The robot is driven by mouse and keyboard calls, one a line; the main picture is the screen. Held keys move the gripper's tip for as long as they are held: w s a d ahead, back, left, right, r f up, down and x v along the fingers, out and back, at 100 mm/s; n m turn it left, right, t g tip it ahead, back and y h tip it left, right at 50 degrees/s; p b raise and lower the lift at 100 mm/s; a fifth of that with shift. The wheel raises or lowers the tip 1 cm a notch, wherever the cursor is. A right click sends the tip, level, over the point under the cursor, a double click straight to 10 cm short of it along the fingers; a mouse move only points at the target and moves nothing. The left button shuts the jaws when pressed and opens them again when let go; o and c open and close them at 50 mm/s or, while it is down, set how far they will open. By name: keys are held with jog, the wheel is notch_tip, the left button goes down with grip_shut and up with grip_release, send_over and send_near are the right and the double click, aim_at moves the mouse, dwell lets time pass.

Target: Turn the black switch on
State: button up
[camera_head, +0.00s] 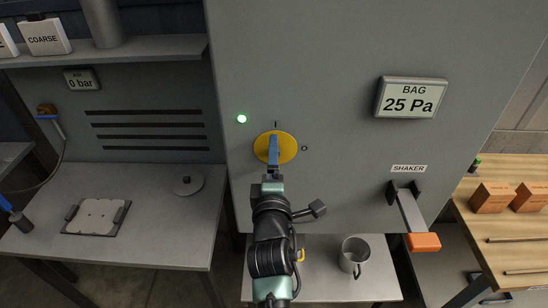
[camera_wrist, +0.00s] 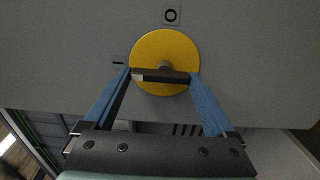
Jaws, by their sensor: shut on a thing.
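The black switch (camera_wrist: 162,76) is a bar handle on a round yellow plate (camera_head: 287,146), on the front of the grey cabinet. My gripper (camera_head: 273,142) is at the plate and hides the handle in the head view. In the wrist view, my blue fingers (camera_wrist: 160,75) are shut on the bar, one at each end. The bar's pale-marked end is on the side of the "I" mark (camera_head: 276,124), and the bar lies in line with that mark. The "O" mark (camera_head: 305,148) is to the right of the plate. A green lamp (camera_head: 241,118) glows at upper left.
A display (camera_head: 411,97) reads BAG 25 Pa. A shaker lever with an orange grip (camera_head: 423,242) juts out at lower right. A grey mug (camera_head: 353,255) stands on the low shelf below. A bench (camera_head: 150,235) is at left.

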dwell(0.3)
jog(key=o, duration=1.1)
jog(key=shift+c, duration=0.2)
jog(key=shift+s, duration=0.15)
jog(key=s+b, duration=0.2)
jog(key=s, duration=1)
jog(key=shift+s+b, duration=0.35)
jog(key=shift+b, duration=0.05)
